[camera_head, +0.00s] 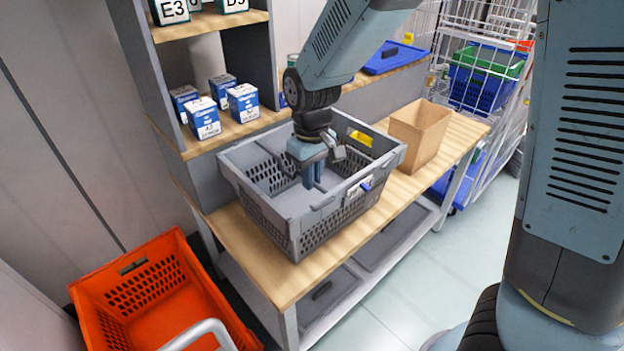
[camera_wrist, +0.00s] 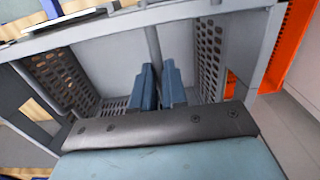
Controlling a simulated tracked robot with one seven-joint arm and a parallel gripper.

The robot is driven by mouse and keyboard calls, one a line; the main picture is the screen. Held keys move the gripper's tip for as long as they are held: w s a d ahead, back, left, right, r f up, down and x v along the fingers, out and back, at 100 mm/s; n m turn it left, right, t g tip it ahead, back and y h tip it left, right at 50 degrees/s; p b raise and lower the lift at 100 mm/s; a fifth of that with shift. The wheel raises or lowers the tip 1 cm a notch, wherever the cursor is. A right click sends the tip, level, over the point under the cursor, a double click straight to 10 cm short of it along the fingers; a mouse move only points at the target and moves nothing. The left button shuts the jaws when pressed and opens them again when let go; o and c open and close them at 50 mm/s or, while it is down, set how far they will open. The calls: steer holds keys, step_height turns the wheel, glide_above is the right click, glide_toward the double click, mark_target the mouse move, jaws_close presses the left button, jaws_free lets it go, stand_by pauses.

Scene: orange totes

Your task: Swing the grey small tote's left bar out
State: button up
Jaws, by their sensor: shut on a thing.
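The grey small tote (camera_head: 300,228) stands upright on the wooden bench, with perforated walls and an open top. My gripper (camera_head: 312,184) reaches down inside its rim, fingers pointing down. In the wrist view, a thin grey bar (camera_wrist: 153,45) runs from the tote's rim side down between the two blue fingers (camera_wrist: 158,72), which are closed on it. The bar's far end and the exact contact are hidden by the fingers and my wrist. In the head view my gripper hides most of the bar.
A cardboard box (camera_head: 420,135) stands right of the tote on the bench (camera_head: 265,255). Shelves with blue-and-white boxes (camera_head: 243,103) rise behind left. An orange tote (camera_head: 150,285) is low at left. A wire cart (camera_head: 480,75) stands at back right.

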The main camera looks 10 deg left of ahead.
steer(key=shift+r, duration=0.35)
steer(key=shift+r, duration=0.2)
steer(key=shift+s+a+r, duration=0.2)
steer(key=shift+r, duration=0.75)
steer(key=shift+s+a+r, duration=0.45)
steer(key=shift+s+r, duration=0.1)
steer(key=shift+r, duration=0.15)
